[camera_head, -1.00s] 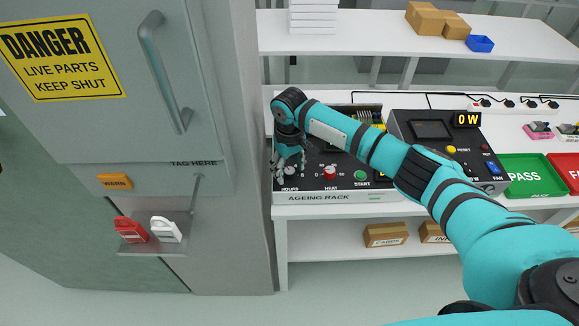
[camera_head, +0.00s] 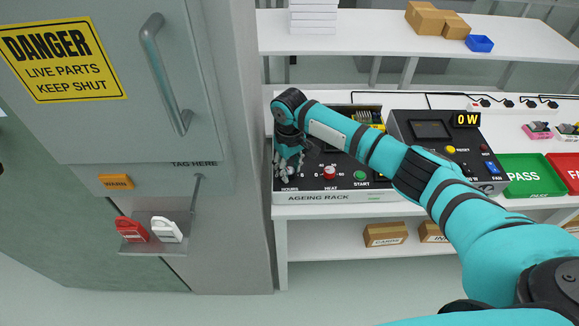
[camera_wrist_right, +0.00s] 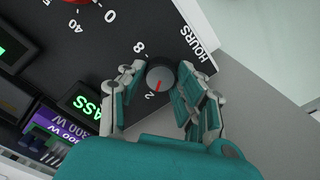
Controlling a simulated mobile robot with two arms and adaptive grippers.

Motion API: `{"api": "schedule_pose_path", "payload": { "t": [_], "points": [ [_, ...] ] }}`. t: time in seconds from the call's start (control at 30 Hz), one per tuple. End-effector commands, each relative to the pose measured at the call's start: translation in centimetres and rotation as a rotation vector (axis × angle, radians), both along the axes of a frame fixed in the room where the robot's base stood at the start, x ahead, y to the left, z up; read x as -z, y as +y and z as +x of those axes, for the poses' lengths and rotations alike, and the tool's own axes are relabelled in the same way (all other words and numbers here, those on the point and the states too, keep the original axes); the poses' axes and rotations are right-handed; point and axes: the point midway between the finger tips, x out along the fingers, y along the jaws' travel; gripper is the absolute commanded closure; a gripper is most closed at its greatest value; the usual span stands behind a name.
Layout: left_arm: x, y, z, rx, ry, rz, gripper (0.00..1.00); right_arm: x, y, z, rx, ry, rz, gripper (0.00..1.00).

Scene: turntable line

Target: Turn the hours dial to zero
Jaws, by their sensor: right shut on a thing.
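The hours dial (camera_wrist_right: 160,77) is a small dark round knob with a red pointer line. In the right wrist view the pointer lies towards the printed 2, and an 8 is printed on the other side. My right gripper (camera_wrist_right: 158,86) is shut on the dial, one finger on each side of it. In the head view my right gripper (camera_head: 288,170) reaches down at the left end of the ageing rack panel (camera_head: 318,198) and hides most of the dial. My left gripper is not in view.
The red heat knob (camera_head: 330,173) and green start button (camera_head: 360,175) sit right of the hours dial. A grey cabinet (camera_head: 228,230) stands close on the left, with red and white tags on its shelf. A second console (camera_head: 433,130) reads 0 W.

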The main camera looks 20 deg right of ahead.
Motion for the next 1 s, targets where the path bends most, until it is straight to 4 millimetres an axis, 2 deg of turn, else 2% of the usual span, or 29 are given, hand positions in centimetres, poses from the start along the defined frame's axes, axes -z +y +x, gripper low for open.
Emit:
{"api": "schedule_pose_path", "payload": {
  "t": [0.5, 1.0],
  "points": [
    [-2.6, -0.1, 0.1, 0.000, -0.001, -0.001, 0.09, -0.2, 0.0, -0.1, -0.423, 0.003, 0.001, 0.99],
    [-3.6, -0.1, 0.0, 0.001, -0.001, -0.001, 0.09, -0.1, 0.1, 0.0, -0.840, 0.001, 0.002, 0.99]
  ]
}}
